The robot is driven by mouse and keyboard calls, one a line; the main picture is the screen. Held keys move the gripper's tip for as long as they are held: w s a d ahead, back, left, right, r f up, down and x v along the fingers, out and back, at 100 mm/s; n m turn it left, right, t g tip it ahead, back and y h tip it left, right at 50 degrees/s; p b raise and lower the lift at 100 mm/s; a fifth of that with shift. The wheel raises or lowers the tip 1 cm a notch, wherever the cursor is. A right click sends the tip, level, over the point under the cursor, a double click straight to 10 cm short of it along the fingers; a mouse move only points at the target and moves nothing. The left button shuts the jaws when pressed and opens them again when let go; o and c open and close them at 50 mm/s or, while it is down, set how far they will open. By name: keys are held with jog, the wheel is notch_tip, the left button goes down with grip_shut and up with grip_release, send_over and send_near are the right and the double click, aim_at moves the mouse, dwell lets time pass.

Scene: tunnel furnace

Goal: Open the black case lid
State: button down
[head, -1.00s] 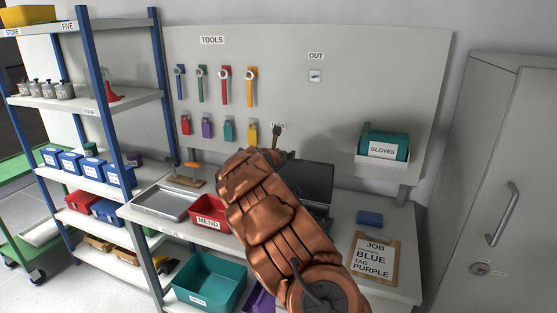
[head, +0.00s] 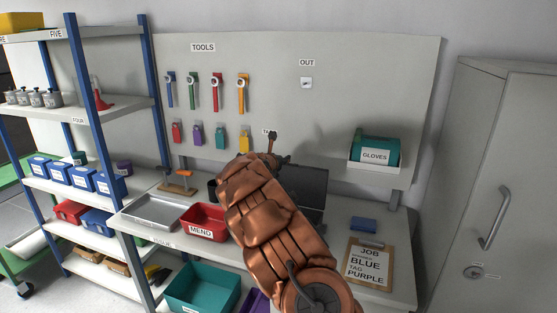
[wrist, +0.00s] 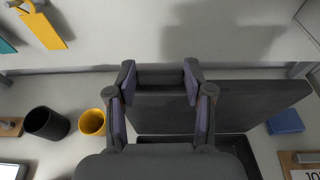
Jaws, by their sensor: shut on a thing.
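The black case lid (head: 312,188) stands raised at the back of the workbench, partly behind my arm in the head view. It shows in the wrist view as a wide dark panel (wrist: 245,103), tilted up above the dark case (wrist: 240,145). My gripper (wrist: 160,77) is at the lid's upper edge, left of its middle in the wrist view. Its two fingers are shut on the lid, with a dark part of it between them. Most of the case body is hidden by my arm and gripper.
A black cup (wrist: 46,122) and a yellow cup (wrist: 92,122) stand left of the case. A blue block (wrist: 285,121) and a clipboard (head: 368,262) lie to the right. A red bin (head: 203,222) and metal tray (head: 152,211) are left. The tool board (head: 330,90) rises behind.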

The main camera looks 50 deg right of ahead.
jog(key=shift+r, duration=0.15)
dwell(0.3)
jog(key=shift+c, duration=2.2)
grip_release()
jog(key=shift+a, duration=0.15)
jog(key=v, duration=1.1)
jog(key=shift+s+a, duration=0.2)
jog(key=shift+a, duration=0.1)
